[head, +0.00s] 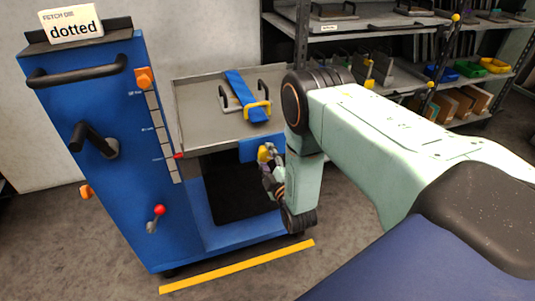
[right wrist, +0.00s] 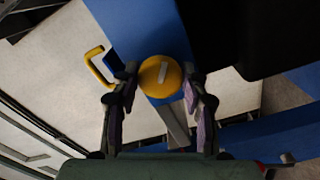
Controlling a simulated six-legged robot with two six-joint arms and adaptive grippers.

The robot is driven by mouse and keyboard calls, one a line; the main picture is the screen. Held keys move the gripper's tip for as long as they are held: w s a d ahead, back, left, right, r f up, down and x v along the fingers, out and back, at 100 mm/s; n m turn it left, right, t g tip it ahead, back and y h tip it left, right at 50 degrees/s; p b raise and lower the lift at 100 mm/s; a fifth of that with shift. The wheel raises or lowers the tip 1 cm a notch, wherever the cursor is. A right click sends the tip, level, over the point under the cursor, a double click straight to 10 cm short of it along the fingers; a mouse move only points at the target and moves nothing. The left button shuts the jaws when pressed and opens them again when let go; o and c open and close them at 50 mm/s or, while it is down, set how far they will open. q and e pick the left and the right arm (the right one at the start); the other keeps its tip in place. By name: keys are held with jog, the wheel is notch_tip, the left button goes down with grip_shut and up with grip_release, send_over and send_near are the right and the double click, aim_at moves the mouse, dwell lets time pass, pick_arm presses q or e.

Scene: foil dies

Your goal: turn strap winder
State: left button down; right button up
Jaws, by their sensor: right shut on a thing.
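The strap winder's round yellow knob (right wrist: 160,74), with a pale bar mark on its face, sits on a blue part of the cart in the right wrist view. In the head view the knob (head: 263,153) shows at the tray's front edge, partly hidden by my gripper. My right gripper (head: 270,168) is shut on it; in the wrist view its fingers (right wrist: 160,90) stand on either side of the knob. A blue strap (head: 236,84) lies across a die with black handles on the tray, with a yellow loop (head: 258,111) at its near end. My left gripper is out of view.
The blue cart (head: 115,190) has a grey tray (head: 200,120), a black handle and a red-knobbed lever (head: 158,211). A sign reading "dotted" (head: 72,27) stands on top. Shelves (head: 400,50) with bins stand behind. Yellow tape (head: 240,267) marks the floor.

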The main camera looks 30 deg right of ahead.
jog(key=shift+n, duration=0.5)
jog(key=o, duration=1.2)
jog(key=shift+c, duration=0.2)
jog(key=v, duration=1.2)
